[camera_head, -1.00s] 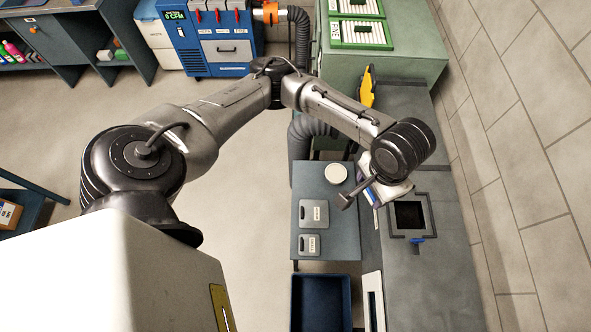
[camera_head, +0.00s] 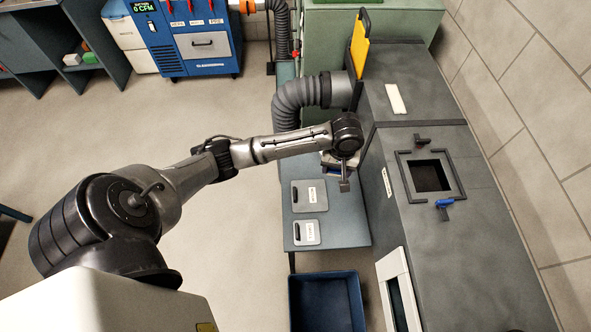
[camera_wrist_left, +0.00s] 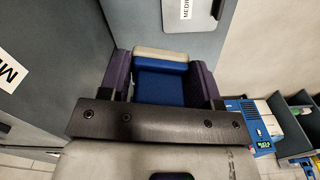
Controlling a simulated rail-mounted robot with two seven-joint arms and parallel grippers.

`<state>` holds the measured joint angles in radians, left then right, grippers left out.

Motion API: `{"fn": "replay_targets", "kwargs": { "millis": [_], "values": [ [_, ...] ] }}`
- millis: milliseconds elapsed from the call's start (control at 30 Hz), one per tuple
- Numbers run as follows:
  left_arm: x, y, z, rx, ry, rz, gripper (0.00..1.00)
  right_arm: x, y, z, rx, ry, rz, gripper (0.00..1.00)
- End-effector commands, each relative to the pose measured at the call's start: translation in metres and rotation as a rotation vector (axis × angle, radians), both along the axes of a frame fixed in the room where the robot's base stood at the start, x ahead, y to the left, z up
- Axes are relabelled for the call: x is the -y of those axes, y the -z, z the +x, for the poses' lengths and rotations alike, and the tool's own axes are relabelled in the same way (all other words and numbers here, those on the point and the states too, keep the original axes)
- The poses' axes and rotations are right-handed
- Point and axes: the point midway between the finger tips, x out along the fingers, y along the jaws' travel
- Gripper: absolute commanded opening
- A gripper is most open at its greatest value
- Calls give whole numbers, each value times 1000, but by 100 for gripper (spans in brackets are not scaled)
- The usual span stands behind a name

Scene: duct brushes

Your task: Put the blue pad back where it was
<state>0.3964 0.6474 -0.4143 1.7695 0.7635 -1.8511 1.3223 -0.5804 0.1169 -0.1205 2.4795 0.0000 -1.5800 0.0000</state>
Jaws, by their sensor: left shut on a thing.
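The blue pad (camera_wrist_left: 160,82) shows in the left wrist view as a blue block with an off-white strip along its far edge. My left gripper (camera_wrist_left: 162,80) is shut on it, with one dark purple finger at each side. In the head view my left gripper (camera_head: 329,160) is over the far part of the side table (camera_head: 345,222), beside the grey duct. The arm's end hides most of the gripper and the pad there. My right gripper is not in view.
Two grey labelled plates (camera_head: 309,196) lie on the side table. The grey duct (camera_head: 440,255) has a framed square opening (camera_head: 431,176) with a blue-handled latch. A blue bin (camera_head: 327,303) stands in front of the table, and a flexible hose (camera_head: 300,97) runs behind.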

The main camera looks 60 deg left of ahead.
Motion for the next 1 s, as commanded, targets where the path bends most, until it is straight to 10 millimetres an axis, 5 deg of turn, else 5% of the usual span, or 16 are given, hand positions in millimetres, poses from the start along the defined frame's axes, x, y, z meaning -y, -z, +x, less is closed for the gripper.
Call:
{"fn": "replay_targets", "kwargs": {
  "millis": [33, 200, 567, 1000],
  "values": [
    [-13, 25, 1, -3, -46, -1, 36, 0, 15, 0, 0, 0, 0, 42],
    [-52, 59, 2, -1, -166, -1, 36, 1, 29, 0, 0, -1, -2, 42],
    [-99, 95, -3, 0, -266, 3, 36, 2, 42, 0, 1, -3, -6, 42],
    [-181, 144, -15, 0, -266, 1, 36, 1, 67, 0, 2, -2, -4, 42]
  ]
}}
